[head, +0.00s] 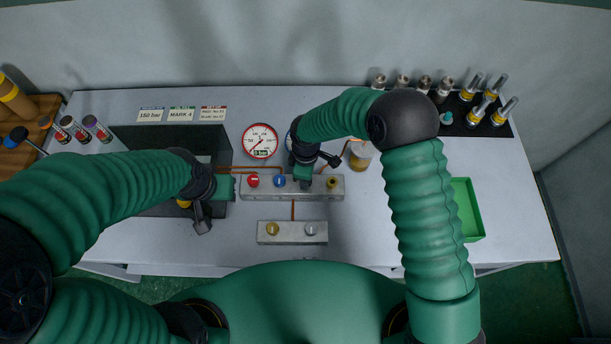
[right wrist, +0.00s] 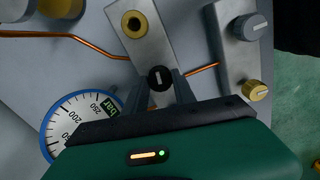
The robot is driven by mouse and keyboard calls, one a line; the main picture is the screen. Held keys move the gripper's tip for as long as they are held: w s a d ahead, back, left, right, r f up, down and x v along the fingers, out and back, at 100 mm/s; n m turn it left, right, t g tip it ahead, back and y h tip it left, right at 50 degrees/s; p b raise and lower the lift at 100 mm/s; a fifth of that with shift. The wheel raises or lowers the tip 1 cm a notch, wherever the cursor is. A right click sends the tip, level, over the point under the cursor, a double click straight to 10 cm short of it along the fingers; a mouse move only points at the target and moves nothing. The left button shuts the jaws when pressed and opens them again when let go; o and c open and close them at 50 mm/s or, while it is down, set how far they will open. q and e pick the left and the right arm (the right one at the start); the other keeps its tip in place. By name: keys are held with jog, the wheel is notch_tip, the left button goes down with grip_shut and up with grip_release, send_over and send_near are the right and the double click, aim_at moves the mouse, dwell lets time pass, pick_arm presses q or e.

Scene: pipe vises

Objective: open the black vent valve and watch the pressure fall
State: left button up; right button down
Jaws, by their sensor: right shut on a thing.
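The black vent valve (right wrist: 160,78) is a round black knob with a white mark, on the grey manifold block. My right gripper (right wrist: 158,88) has its fingers closed on both sides of it. In the head view my right gripper (head: 304,182) hides the valve. A red-rimmed round gauge (head: 260,141) stands behind the block; its small green display seems to read 0 bar. A blue-rimmed gauge (right wrist: 78,125) is partly covered by my gripper in the right wrist view, so its needle is hidden. My left gripper (head: 226,190) hangs left of the block, fingers not visible.
The manifold block (head: 262,193) also carries a red knob (head: 253,181), a blue knob (head: 279,181) and a brass fitting (head: 332,182). A smaller block (head: 292,241) is in front. A green tray (head: 466,209) and a black tool mat (head: 460,128) are right; a dark box is left.

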jog(key=shift+w, duration=0.1)
dwell(0.3)
jog(key=c, duration=1)
grip_release()
jog(key=shift+r, duration=0.1)
notch_tip(320, 180, up, 17)
jog(key=b, duration=0.2)
jog(key=shift+f+b, duration=0.2)
jog(key=shift+b, duration=0.2)
